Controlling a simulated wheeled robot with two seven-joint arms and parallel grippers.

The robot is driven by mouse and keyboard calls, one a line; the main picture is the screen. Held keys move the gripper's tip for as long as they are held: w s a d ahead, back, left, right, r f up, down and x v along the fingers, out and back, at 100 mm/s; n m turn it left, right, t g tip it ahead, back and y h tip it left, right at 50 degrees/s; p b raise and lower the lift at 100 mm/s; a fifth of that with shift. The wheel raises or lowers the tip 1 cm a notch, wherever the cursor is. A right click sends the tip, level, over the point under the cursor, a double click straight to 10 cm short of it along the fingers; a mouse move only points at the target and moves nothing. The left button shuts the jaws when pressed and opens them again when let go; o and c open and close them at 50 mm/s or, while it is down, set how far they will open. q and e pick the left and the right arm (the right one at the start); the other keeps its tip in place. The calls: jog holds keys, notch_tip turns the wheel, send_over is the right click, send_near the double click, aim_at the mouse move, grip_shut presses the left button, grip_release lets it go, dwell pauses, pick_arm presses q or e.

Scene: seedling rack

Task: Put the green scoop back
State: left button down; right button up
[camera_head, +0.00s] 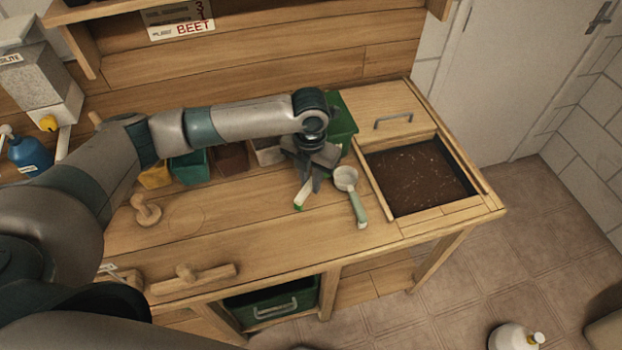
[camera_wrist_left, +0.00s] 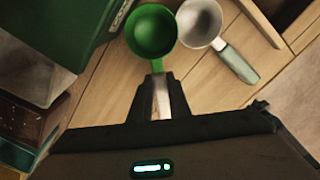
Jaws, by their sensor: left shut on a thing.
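The green scoop (camera_wrist_left: 152,32) shows in the left wrist view, its round bowl facing the camera and its handle running back between my fingers. My left gripper (camera_wrist_left: 160,95) is shut on that handle. In the head view my left gripper (camera_head: 312,180) points down over the bench, left of the white scoop (camera_head: 346,179). I cannot tell whether the scoop touches the bench. The white scoop (camera_wrist_left: 200,22) lies close beside the green bowl. My right gripper is out of view.
A soil tray (camera_head: 418,178) is sunk in the bench at right. A green bin (camera_head: 342,128) and smaller containers (camera_head: 190,168) line the back. A wooden stamp (camera_head: 146,211) and a wooden tool (camera_head: 195,278) lie at left. The front middle of the bench (camera_head: 270,240) is clear.

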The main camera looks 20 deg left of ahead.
aim_at(310, 182)
pick_arm(q)
jog(key=shift+f, duration=0.4)
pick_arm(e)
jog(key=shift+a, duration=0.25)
pick_arm(q)
jog(key=c, duration=1.7)
grip_release()
jog(key=shift+o, duration=0.2)
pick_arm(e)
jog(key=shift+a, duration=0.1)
pick_arm(q)
jog(key=shift+r, duration=0.1)
